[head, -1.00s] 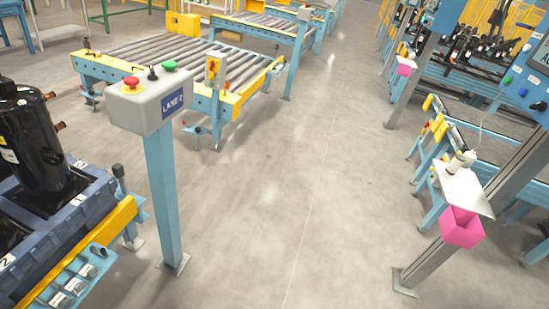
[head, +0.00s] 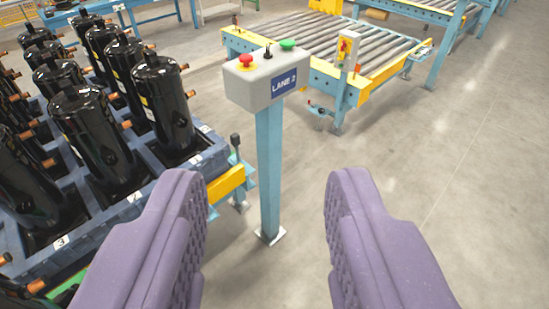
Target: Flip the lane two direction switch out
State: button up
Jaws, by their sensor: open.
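The lane 2 control box (head: 262,80) is a grey box on a light blue post (head: 269,170), with a blue "LANE 2" label on its front. On its top are a red mushroom button on a yellow base (head: 246,62), a small black switch (head: 267,49) in the middle and a green button (head: 287,44). I cannot tell which way the black switch points. My gripper (head: 268,225) shows two purple padded fingers spread wide, with nothing between them but view of the post and floor. The box stands ahead of and beyond the fingertips, not touched.
A blue pallet (head: 125,211) with several black compressors (head: 92,138) stands at left, close to my left finger. A roller conveyor (head: 335,45) with yellow and blue frame lies behind the box. The grey floor (head: 440,170) at right is clear.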

aim_at(268, 55)
jog(key=i, duration=0.5)
jog(key=i+l+u, duration=0.1)
jog(key=i, duration=0.45)
jog(key=i+l, duration=0.15)
jog(key=i, duration=0.35)
jog(key=i+l+u, duration=0.1)
jog(key=i, duration=0.4)
jog(key=i+l, duration=0.15)
jog(key=i, duration=0.35)
jog(key=u, duration=0.05)
